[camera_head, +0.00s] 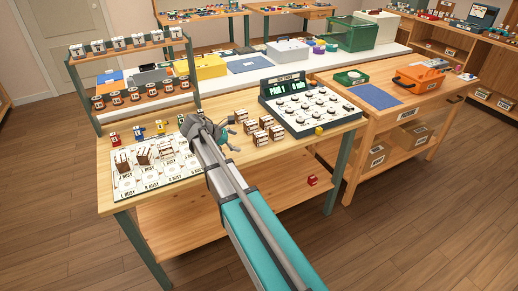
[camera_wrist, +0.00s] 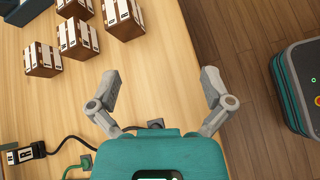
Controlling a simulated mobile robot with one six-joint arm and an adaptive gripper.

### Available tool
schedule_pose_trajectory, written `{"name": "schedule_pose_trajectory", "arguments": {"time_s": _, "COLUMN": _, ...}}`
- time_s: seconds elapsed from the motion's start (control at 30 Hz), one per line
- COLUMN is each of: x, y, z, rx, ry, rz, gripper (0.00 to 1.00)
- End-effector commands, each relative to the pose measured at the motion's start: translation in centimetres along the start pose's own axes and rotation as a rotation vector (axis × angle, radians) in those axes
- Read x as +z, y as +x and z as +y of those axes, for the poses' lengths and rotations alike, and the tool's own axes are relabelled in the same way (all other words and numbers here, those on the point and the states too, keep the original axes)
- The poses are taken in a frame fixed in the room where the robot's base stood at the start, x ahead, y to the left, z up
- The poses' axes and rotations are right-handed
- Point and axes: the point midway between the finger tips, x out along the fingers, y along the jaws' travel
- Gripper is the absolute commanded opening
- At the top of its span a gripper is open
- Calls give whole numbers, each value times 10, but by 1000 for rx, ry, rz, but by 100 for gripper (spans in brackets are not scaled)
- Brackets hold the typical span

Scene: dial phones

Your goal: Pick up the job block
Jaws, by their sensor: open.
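Several brown blocks with white strips (camera_head: 263,137) stand in a cluster on the wooden table, just right of my gripper (camera_head: 232,133). They also show at the upper left of the wrist view (camera_wrist: 77,38). Similar brown blocks (camera_head: 143,156) stand on a white printed board (camera_head: 125,186) at the table's left. I cannot tell which one is the job block. In the wrist view my gripper (camera_wrist: 160,78) is open, with its fingers spread and only bare tabletop near the table's edge between them. The nearest blocks are left of the fingers, apart from them.
A dark console with white dials (camera_head: 310,108) stands behind and right of the blocks. A rack with several labelled cups (camera_head: 135,95) stands behind the table's left side. A black plug with cables (camera_wrist: 25,155) lies left of my gripper. A small red object (camera_head: 312,181) sits on the lower shelf.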

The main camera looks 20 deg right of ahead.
Motion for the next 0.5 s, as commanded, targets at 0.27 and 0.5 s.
{"name": "schedule_pose_trajectory", "arguments": {"time_s": 0.27, "x": -14, "y": 6, "z": 49, "rx": 45, "ry": -266, "rz": -203, "gripper": 100}}
{"name": "schedule_pose_trajectory", "arguments": {"time_s": 0.5, "x": -12, "y": 3, "z": 56, "rx": 47, "ry": -321, "rz": -245, "gripper": 100}}
